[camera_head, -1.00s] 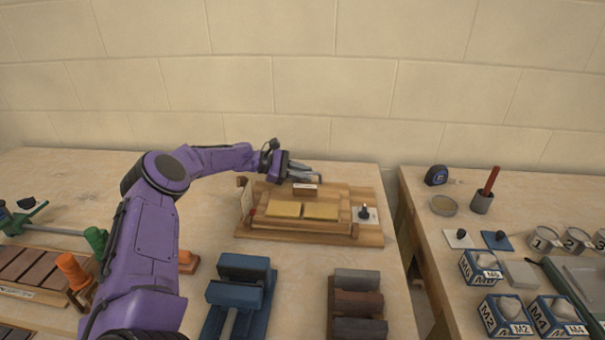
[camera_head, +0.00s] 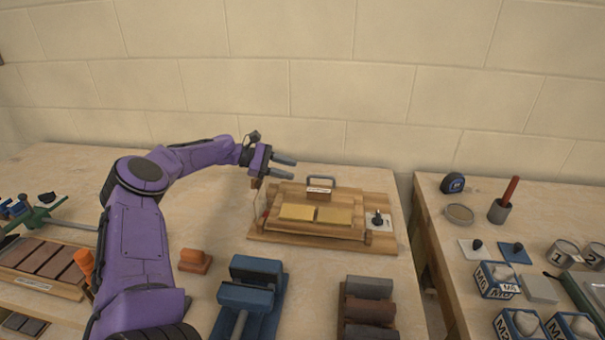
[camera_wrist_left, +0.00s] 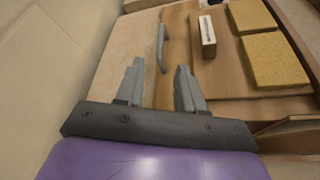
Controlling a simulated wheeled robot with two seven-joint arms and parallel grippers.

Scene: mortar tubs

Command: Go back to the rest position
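My left gripper (camera_head: 284,168) is open and empty, up in the air to the left of a wooden board fixture (camera_head: 376,207) near the back wall. In the left wrist view my left gripper (camera_wrist_left: 160,82) shows two grey fingers apart with nothing between them. Beyond the fingers is a grey handle (camera_wrist_left: 161,48) on the wooden fixture. That handle also shows in the head view (camera_head: 322,179), clear of the fingers. My purple left arm reaches in from the lower left. My right gripper is in neither view.
Yellow pads (camera_head: 334,215) lie on the fixture, with a small black knob (camera_head: 378,219) at its right. A blue vise (camera_head: 250,288), an orange block (camera_head: 195,260) and brick samples (camera_head: 369,309) stand in front. A second table (camera_head: 445,232) holds tubs and tools. A gap separates the tables.

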